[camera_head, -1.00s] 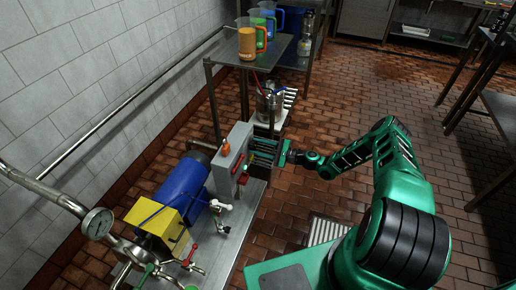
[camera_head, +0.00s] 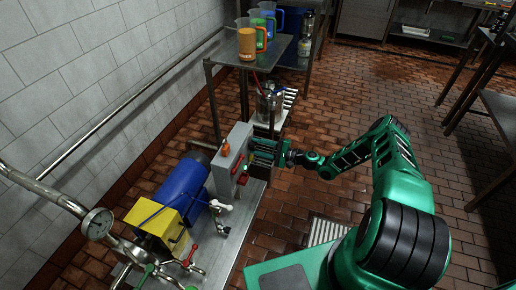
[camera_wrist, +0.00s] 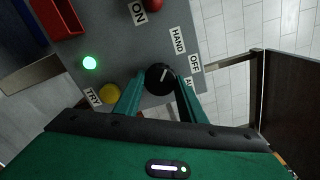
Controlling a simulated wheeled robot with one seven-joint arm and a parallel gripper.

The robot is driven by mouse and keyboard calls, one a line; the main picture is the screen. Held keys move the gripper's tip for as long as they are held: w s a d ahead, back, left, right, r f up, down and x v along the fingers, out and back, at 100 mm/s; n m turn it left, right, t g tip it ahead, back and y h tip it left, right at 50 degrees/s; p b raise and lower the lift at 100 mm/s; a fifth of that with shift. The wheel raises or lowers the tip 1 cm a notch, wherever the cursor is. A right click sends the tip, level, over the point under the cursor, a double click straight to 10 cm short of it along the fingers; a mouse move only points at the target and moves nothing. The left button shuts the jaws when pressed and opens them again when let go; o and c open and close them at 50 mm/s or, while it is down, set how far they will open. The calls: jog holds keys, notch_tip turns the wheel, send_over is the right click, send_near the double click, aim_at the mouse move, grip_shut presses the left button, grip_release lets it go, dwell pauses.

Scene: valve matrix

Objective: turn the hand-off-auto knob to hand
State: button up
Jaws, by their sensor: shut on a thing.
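The hand-off-auto knob (camera_wrist: 159,77) is a round black knob with a pale pointer line, on a grey panel (camera_wrist: 118,45) in the wrist view. Its labels HAND (camera_wrist: 178,40), OFF and a partly hidden third one are beside it. The pointer line slants up and to the right. My gripper (camera_wrist: 158,92) is shut on the knob, one green finger on each side. In the head view my gripper (camera_head: 262,152) reaches the grey control box (camera_head: 231,158) from the right, and the knob is hidden there.
The panel also carries a lit green lamp (camera_wrist: 89,63), a yellow button (camera_wrist: 109,93) and a red button (camera_wrist: 155,4). A blue motor (camera_head: 184,184) and yellow box (camera_head: 163,217) stand left of the control box. A metal table (camera_head: 277,48) with jugs is behind.

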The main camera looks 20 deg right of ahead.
jog(key=o, duration=1)
jog(key=shift+s+a+f, duration=0.15)
jog(key=shift+a, duration=0.15)
jog(key=shift+o, duration=0.2)
jog(key=shift+d, duration=0.1)
jog(key=v, duration=1)
jog(key=shift+d, duration=0.35)
jog(key=shift+s, duration=0.1)
